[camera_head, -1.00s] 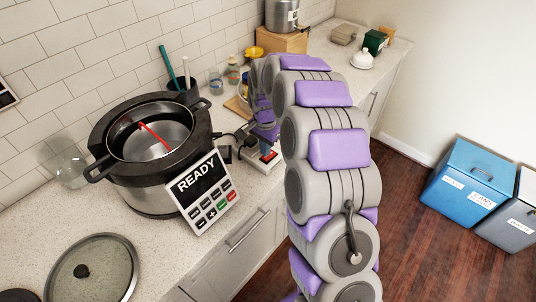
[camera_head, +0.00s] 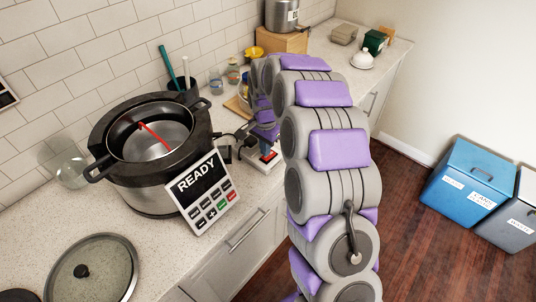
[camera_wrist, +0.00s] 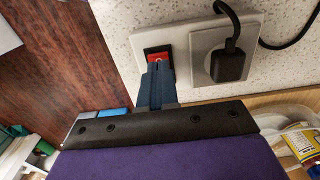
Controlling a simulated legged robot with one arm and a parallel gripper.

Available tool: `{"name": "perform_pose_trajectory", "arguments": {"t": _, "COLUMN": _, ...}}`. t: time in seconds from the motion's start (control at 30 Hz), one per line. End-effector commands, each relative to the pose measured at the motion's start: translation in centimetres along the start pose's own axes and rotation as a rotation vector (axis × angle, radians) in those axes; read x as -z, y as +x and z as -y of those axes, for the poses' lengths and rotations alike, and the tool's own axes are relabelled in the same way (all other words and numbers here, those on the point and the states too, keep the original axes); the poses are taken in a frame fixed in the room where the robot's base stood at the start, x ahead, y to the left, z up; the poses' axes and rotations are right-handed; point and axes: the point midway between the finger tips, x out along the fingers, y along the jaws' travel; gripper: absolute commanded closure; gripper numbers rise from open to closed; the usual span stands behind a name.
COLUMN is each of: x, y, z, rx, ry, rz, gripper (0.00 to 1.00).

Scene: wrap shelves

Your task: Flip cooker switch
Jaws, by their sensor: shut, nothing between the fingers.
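The cooker (camera_head: 150,195) stands on the counter at the left in the head view, with a pot inside it and a panel (camera_head: 200,190) reading READY. A red switch (camera_wrist: 157,55) in a dark frame sits on a white wall plate (camera_wrist: 180,45) in the wrist view. The switch also shows in the head view (camera_head: 268,156), close to my wrist. My gripper (camera_wrist: 158,70) is shut and empty. Its fingertips are right at the switch and cover its lower part. I cannot tell whether they touch it.
A black plug (camera_wrist: 229,62) with a cable sits in the socket beside the switch. A glass lid (camera_head: 95,272) lies on the counter at the front left. Blue and grey bins (camera_head: 468,185) stand on the wooden floor at the right.

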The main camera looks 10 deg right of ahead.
Motion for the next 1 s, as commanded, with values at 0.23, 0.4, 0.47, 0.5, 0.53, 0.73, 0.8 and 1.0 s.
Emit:
{"name": "perform_pose_trajectory", "arguments": {"t": 0.23, "x": 0.0, "y": 0.2, "z": 0.0, "rx": 0.0, "ry": 0.0, "rz": 0.0, "gripper": 1.0}}
{"name": "perform_pose_trajectory", "arguments": {"t": 0.4, "x": 0.0, "y": 0.4, "z": 0.0, "rx": -0.001, "ry": 0.0, "rz": 0.0, "gripper": 1.0}}
{"name": "perform_pose_trajectory", "arguments": {"t": 0.47, "x": 0.0, "y": 0.5, "z": 0.0, "rx": -0.001, "ry": 0.0, "rz": 0.0, "gripper": 1.0}}
{"name": "perform_pose_trajectory", "arguments": {"t": 0.5, "x": 0.0, "y": 0.5, "z": 0.0, "rx": -0.001, "ry": 0.0, "rz": 0.001, "gripper": 1.0}}
{"name": "perform_pose_trajectory", "arguments": {"t": 0.53, "x": 0.0, "y": 0.6, "z": 0.0, "rx": -0.001, "ry": 0.0, "rz": 0.001, "gripper": 1.0}}
{"name": "perform_pose_trajectory", "arguments": {"t": 0.73, "x": 0.0, "y": 0.8, "z": 0.0, "rx": -0.001, "ry": 0.0, "rz": 0.001, "gripper": 1.0}}
{"name": "perform_pose_trajectory", "arguments": {"t": 0.8, "x": 0.0, "y": 0.9, "z": 0.0, "rx": -0.001, "ry": 0.0, "rz": 0.001, "gripper": 1.0}}
{"name": "perform_pose_trajectory", "arguments": {"t": 1.0, "x": 0.0, "y": 1.2, "z": 0.0, "rx": -0.001, "ry": 0.0, "rz": 0.001, "gripper": 1.0}}
